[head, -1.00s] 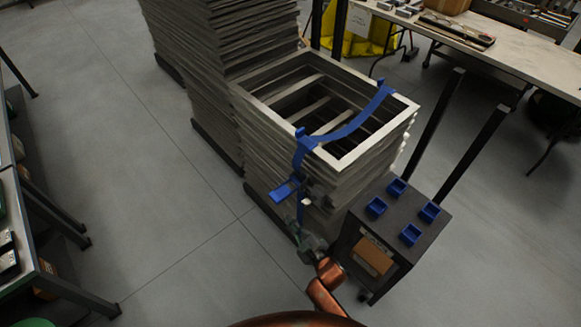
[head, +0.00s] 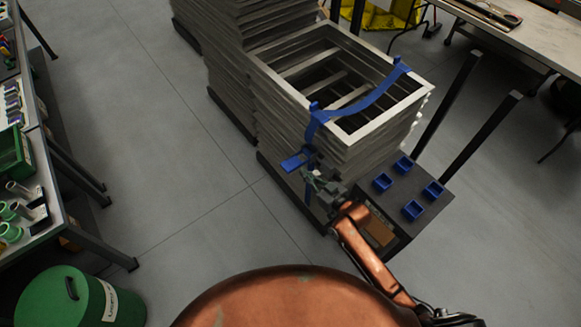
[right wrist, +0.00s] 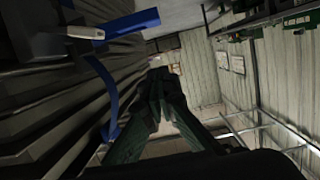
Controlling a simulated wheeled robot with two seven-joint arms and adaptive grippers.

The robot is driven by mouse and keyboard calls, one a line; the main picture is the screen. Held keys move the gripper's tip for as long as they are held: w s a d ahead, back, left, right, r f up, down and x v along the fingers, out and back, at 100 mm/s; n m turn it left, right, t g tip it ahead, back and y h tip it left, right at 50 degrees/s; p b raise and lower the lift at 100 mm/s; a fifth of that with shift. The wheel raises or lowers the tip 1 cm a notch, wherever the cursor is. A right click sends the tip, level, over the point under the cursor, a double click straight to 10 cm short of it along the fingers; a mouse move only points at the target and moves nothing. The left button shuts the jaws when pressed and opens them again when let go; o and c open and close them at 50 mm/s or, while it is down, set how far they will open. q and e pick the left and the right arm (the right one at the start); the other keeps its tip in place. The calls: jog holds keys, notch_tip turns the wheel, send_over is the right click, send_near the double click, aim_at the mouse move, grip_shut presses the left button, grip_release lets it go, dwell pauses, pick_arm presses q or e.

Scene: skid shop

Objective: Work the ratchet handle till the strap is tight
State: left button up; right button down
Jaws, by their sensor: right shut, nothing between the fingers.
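The blue strap (head: 360,112) runs over the top of a stack of grey frames (head: 385,130) and hangs in a sagging curve across the opening. It passes over blue corner pieces and down the near side. The blue ratchet handle (head: 294,162) sticks out to the left from that side. It also shows in the right wrist view (right wrist: 128,25), with a pale bar at its end and the strap hanging below. My right gripper (head: 311,178) is shut and empty, just below and right of the handle, with no clear contact. My left gripper is out of view.
Taller stacks (head: 225,60) rise behind. A workbench (head: 60,215) and green bin (head: 70,300) are at left. Floor between is clear.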

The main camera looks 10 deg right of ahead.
jog(key=b, duration=0.2)
send_over(290, 169)
notch_tip(290, 169, down, 3)
jog(key=shift+w+a+r, duration=0.1)
jog(key=shift+f+b, duration=0.3)
jog(key=shift+f, duration=1.5)
jog(key=shift+s, duration=0.2)
